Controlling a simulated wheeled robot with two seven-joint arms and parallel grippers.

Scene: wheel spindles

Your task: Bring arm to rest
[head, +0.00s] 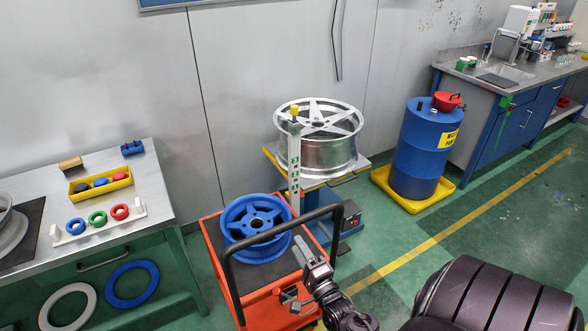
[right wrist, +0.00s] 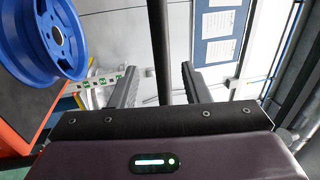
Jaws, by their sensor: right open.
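My right gripper (head: 312,246) is at the end of my right arm, beside the black push handle (head: 272,230) of the red cart (head: 216,240). In the right wrist view, my right gripper (right wrist: 160,67) has its two fingers apart. The black bar (right wrist: 161,30) shows in the gap between them; I cannot tell whether it lies between the fingers or beyond them. A blue wheel rim (head: 256,228) lies on the cart, and it also shows in the right wrist view (right wrist: 22,38). My left gripper is not in view.
A silver wheel (head: 318,150) sits on a stand behind the cart. A blue drum (head: 420,150) stands in a yellow tray (head: 440,195) to the right. A workbench (head: 150,190) with coloured rings is at the left.

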